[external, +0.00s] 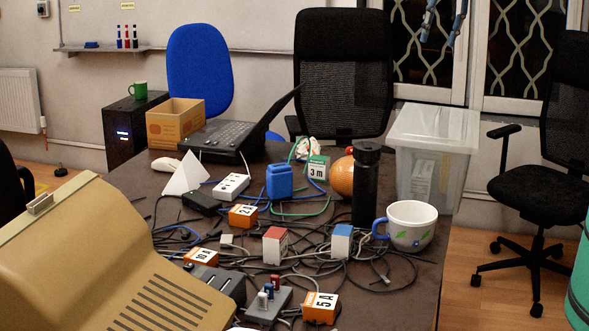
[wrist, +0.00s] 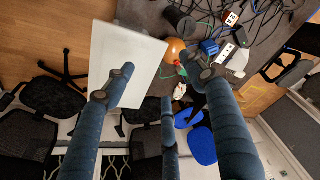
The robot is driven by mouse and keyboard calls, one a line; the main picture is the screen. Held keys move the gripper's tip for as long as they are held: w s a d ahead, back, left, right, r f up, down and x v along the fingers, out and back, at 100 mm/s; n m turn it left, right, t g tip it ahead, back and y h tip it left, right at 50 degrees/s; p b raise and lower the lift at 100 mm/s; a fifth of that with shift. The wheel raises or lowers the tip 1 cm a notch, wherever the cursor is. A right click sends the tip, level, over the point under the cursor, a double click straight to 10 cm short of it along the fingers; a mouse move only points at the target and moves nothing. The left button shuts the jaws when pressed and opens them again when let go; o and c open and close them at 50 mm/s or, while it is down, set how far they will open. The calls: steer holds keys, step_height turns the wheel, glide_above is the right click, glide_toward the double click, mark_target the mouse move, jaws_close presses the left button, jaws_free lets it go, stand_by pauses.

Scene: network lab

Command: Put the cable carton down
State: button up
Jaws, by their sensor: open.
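The cable carton (external: 318,168) is a small white box with a green top, marked "3 m". It stands upright on the dark table, between the blue canister (external: 280,182) and the orange ball (external: 342,177). My gripper (external: 438,38) shows only by its blue-grey fingers at the top right of the external view, well above the table and apart from the carton. In the wrist view my gripper (wrist: 166,85) has its fingers spread wide with nothing between them. There the carton is small and partly hard to make out near the orange ball (wrist: 175,49).
A translucent lidded bin (external: 430,155) stands at the table's right edge. A black bottle (external: 367,190), a mug (external: 411,226), a laptop (external: 222,130) and a white power strip (external: 231,186) crowd the table. Loose cables (external: 310,245) tangle across its middle. An open cardboard box (external: 174,127) sits behind.

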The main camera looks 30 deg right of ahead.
steer(key=s+d+r+m+t, duration=0.1)
steer(key=s+d+m, duration=0.1)
steer(key=s+d, duration=0.8)
steer(key=s+d+r+m+t+h, duration=0.1)
steer(key=s+d+m, duration=0.1)
steer(key=s+d, duration=0.9)
steer(key=shift+s+d+r+t, duration=0.25)
steer(key=shift+s+r+t, duration=0.15)
steer(key=shift+s, duration=0.85)
steer(key=shift+o, duration=1.3)
